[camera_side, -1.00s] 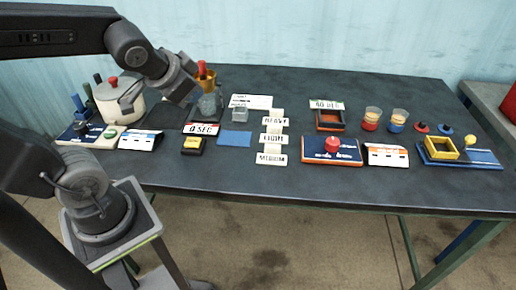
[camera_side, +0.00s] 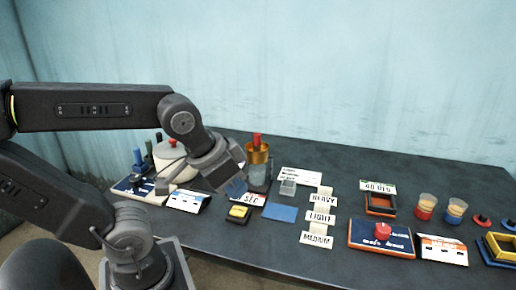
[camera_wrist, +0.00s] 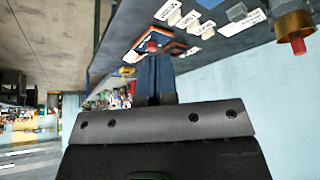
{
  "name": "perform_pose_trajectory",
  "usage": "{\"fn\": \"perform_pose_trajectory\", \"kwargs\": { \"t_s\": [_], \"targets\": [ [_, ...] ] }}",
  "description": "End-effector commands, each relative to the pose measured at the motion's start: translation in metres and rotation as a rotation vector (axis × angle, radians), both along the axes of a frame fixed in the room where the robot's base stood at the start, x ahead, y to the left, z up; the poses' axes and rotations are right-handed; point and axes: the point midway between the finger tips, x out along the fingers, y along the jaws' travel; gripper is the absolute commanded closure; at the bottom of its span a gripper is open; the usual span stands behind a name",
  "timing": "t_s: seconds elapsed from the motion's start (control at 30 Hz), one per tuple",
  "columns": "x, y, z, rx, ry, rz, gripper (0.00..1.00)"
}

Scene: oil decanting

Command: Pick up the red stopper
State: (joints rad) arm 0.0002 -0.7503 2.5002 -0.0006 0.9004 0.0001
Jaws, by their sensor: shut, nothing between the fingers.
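A small red stopper (camera_side: 481,220) lies flat at the far right of the table in the side view, near a blue one. An upright red piece (camera_side: 257,140) stands in the brass cup over a clear beaker; it also shows in the wrist view (camera_wrist: 298,45). I cannot tell for certain which red piece is the task's stopper. My gripper (camera_side: 238,188) is in front and left of the beaker, apart from both red pieces. Its dark blue fingers (camera_wrist: 153,60) are shut and empty in the wrist view.
Label cards (camera_side: 320,218) and a blue pad (camera_side: 281,212) stand mid-table. A box with a red knob (camera_side: 382,231), an orange tray (camera_side: 381,204) and two cups (camera_side: 426,207) are to the right. A white pot (camera_side: 173,160) stands behind my arm.

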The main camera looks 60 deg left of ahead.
Motion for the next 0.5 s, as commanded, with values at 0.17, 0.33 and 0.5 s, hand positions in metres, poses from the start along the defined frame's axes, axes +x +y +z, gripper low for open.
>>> {"fn": "perform_pose_trajectory", "kwargs": {
  "t_s": [0.17, 0.33, 0.5],
  "targets": [
    [0.0001, 0.0001, 0.0000, 0.000, 0.000, 0.000, 1.00],
    [0.0001, 0.0001, 0.0000, 0.000, 0.000, 0.000, 1.00],
    [0.0001, 0.0001, 0.0000, 0.001, 0.000, 0.000, 0.93]
  ]
}}
